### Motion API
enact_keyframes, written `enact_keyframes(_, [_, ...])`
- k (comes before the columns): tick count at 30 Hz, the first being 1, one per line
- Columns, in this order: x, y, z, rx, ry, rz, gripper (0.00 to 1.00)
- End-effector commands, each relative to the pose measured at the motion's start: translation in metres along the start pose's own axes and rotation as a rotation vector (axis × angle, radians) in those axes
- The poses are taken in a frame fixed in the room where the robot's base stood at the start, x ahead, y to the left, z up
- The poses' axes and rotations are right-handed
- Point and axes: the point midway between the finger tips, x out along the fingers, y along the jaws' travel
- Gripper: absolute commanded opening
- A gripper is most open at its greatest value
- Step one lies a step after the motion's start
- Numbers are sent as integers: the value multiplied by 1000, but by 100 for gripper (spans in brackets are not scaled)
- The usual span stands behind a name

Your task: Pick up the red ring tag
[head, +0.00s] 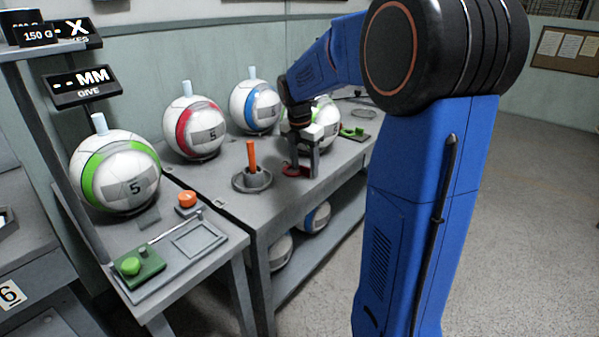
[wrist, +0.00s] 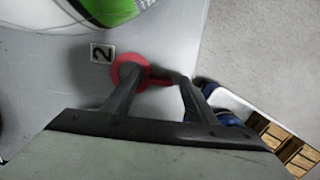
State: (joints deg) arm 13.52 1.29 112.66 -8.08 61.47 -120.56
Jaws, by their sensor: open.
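The red ring tag (head: 288,169) lies on the grey table under my gripper in the head view, partly hidden by the fingers. In the wrist view the red ring tag (wrist: 130,68) shows a round part at left and a narrow tab reaching right. My gripper (head: 300,168) points down at the tabletop. In the wrist view my gripper (wrist: 158,77) is open, with the left finger overlapping the round part and the tab lying between the fingertips. I cannot tell whether the fingers touch the tag.
A green-banded ball (wrist: 60,12) stands close by, near a "2" label (wrist: 102,53). An orange peg on a round grey base (head: 252,178) stands left of my gripper. Red-banded (head: 195,128) and blue-banded (head: 254,106) balls stand behind. The table edge is near on the right.

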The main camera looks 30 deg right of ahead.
Motion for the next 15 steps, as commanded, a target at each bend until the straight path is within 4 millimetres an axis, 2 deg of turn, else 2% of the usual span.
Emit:
enact_keyframes(4, [0,0,0,0,0,0,52])
enact_keyframes(9, [0,0,0,0,0,0,11])
enact_keyframes(10, [0,0,0,0,0,0,8])
enact_keyframes(15, [-1,0,0,0,0,0,8])
